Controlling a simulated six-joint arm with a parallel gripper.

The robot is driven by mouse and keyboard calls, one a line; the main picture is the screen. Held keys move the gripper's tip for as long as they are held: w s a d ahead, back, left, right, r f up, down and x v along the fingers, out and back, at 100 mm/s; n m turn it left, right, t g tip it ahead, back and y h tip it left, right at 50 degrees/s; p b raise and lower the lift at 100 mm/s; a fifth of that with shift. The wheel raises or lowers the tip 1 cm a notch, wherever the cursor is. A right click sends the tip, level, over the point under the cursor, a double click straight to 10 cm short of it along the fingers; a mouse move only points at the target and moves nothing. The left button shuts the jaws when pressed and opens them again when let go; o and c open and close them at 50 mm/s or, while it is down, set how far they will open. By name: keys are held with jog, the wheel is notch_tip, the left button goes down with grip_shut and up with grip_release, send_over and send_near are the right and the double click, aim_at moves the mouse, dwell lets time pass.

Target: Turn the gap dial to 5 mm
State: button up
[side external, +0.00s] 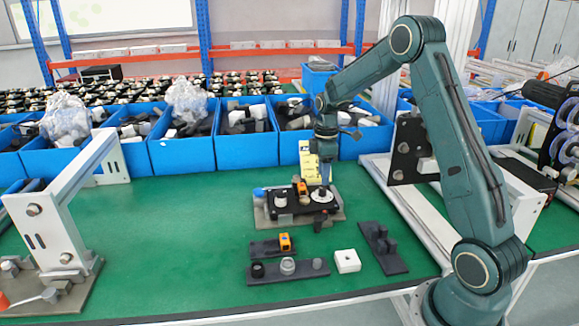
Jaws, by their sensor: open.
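A small black fixture on a grey base plate (336,214) stands on the green table, near the middle of the view. A white round disc (318,196) on its right side looks like the gap dial. Its scale is too small to read. My gripper (325,180) points down just above the disc, with its jaws open. I cannot tell whether the fingertips touch the disc or stand around it. The fixture also carries a white-topped round part (280,199), an orange part (301,187) and a blue knob (259,192).
In front lie a dark strip with round parts (310,268), a holder with an orange block (285,242), a white square block (346,261) and a dark rack (382,247). A yellow card (308,158) stands behind the fixture. Blue bins (246,145) line the back.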

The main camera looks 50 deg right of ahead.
aim_at(322, 188)
jog(key=shift+f, duration=2.5)
grip_shut()
